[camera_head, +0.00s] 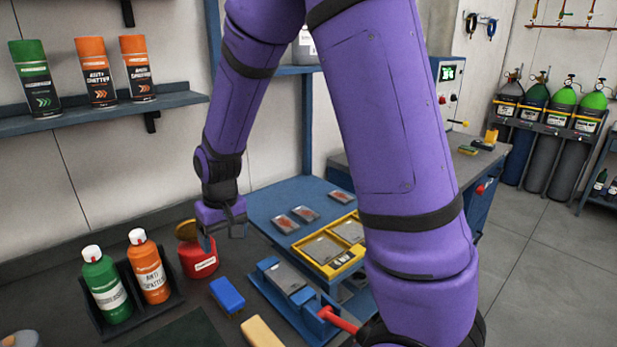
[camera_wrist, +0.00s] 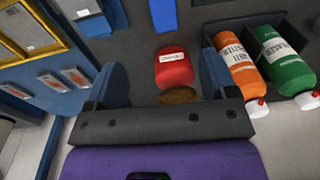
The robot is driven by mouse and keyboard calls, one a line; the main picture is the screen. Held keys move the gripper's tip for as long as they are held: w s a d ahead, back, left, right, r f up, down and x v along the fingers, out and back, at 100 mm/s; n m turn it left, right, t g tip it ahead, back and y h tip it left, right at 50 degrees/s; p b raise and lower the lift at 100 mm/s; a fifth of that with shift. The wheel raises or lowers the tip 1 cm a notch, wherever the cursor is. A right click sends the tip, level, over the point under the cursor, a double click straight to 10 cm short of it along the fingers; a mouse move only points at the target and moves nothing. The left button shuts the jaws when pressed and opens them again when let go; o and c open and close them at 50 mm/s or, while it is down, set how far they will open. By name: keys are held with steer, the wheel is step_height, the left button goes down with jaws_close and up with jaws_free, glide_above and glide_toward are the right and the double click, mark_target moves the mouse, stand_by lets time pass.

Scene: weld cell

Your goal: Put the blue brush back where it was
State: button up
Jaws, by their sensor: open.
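A blue block-shaped thing, which looks like the blue brush (camera_head: 227,295), lies flat on the dark bench in front of the red can. Its bristles cannot be made out. In the wrist view a blue strip at the top edge (camera_wrist: 163,13) appears to be the same thing, partly cut off. My gripper (camera_head: 222,236) is open with nothing seen between its fingers. It hangs beside the red can (camera_head: 199,262), behind the blue brush and apart from it. In the wrist view the fingers (camera_wrist: 160,82) frame the red can, which lies beyond them.
Green and orange bottles (camera_head: 107,287) stand in a dark rack at left. A cream block (camera_head: 263,332) lies near the blue one. A blue fixture (camera_head: 268,288) and a yellow-framed tray (camera_head: 325,265) stand to the right. Spray cans (camera_head: 97,72) stand on the wall shelf.

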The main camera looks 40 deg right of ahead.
steer(key=s+d+r+t, duration=0.25)
steer(key=s+r, duration=0.75)
steer(key=r, duration=0.5)
steer(key=s+d+r+t, duration=0.1)
steer(key=s+r, duration=0.2)
steer(key=s, duration=0.3)
steer(key=s+d+r+t, duration=0.1)
steer(key=s+d+r, duration=0.1)
steer(key=s, duration=0.5)
steer(key=shift+s+d+r+h, duration=0.15)
steer(key=shift+r+h, duration=0.15)
steer(key=shift+r, duration=0.55)
steer(key=shift+d, duration=0.1)
